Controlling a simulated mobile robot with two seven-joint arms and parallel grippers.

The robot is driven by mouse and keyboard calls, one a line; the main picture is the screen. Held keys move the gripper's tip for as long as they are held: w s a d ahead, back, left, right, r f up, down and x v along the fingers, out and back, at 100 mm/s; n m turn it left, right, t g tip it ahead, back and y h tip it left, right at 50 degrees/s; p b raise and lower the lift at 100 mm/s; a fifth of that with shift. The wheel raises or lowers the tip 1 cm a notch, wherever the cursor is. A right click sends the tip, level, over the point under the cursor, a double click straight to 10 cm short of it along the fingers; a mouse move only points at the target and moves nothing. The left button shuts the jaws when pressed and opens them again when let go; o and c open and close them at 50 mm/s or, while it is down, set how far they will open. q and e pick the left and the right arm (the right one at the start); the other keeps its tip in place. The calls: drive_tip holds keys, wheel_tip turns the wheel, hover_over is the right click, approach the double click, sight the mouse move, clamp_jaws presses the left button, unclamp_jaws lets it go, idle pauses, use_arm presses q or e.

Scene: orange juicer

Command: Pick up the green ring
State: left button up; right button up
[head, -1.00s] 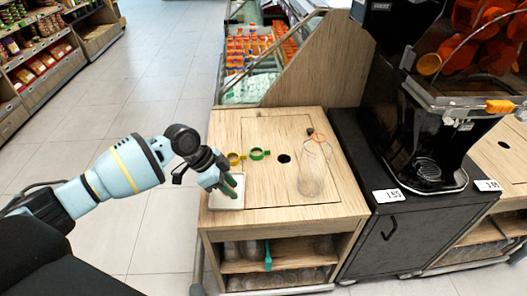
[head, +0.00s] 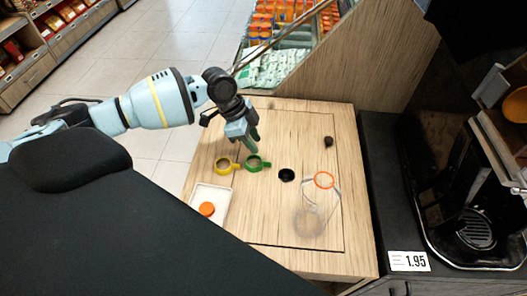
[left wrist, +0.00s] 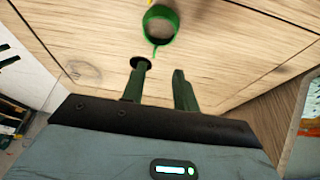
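The green ring (head: 265,164) lies on the wooden counter, between a yellow ring (head: 224,166) and a black disc or hole (head: 286,175). My left gripper (head: 254,148) hangs just behind and above the green ring, with its dark green fingers pointing down. In the left wrist view the green ring (left wrist: 147,22) with its thin tab is ahead of the fingertips. The two fingers (left wrist: 158,74) are apart with nothing between them. Whether a finger touches the ring cannot be told. My right gripper is not in view.
A white tray (head: 221,196) with an orange cap (head: 207,209) sits at the counter's left edge. A wooden panel rises at the back.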

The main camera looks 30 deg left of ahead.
sight(263, 163)
use_arm(q)
drive_tip(key=x, duration=0.2)
drive_tip(key=shift+s+d+f, duration=0.15)
drive_tip(key=shift+f, duration=0.15)
drive_tip(key=shift+s+x, duration=0.2)
drive_tip(key=shift+x, duration=1.1)
drive_tip(key=shift+s+x, duration=0.2)
drive_tip(key=shift+x, duration=1.05)
drive_tip(key=shift+w+d, duration=0.15)
drive_tip(key=shift+w, duration=0.05)
clamp_jaws()
